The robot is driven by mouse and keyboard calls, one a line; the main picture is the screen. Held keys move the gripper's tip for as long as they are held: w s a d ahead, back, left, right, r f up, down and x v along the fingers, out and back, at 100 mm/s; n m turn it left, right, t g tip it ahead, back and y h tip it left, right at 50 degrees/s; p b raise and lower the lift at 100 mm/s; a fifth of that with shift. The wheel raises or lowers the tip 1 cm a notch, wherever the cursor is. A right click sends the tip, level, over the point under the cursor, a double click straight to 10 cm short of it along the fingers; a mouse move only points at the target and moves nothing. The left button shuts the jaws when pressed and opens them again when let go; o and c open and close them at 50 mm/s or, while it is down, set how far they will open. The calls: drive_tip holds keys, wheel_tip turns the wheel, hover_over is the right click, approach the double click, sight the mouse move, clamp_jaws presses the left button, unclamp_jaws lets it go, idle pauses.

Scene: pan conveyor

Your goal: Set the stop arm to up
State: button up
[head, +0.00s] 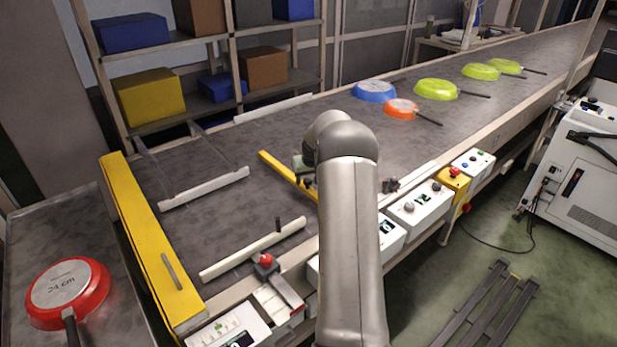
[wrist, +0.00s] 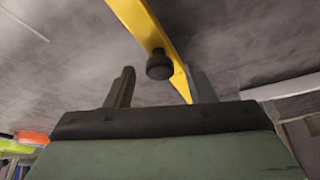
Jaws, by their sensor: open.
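The stop arm is a narrow yellow bar that shows in the head view (head: 275,163), slanting over the grey belt, its near end partly hidden by my arm. I cannot tell how far it stands off the belt. In the wrist view the yellow bar (wrist: 142,22) runs from the top to the right finger and bears a dark round knob (wrist: 158,66). My gripper (wrist: 161,84) is open and empty. The knob shows between its two fingertips, and I cannot tell whether they touch it. In the head view my gripper (head: 306,183) is mostly hidden behind my arm.
Orange (head: 401,107), blue (head: 374,91) and several green pans lie up the belt (head: 340,120). A red pan (head: 67,290) lies on the left side table. White rails (head: 205,188), a yellow end barrier (head: 155,245) and control boxes (head: 415,207) border the work area.

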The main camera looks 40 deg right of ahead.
drive_tip(key=shift+f, duration=0.15)
clamp_jaws()
drive_tip(key=shift+b, duration=0.35)
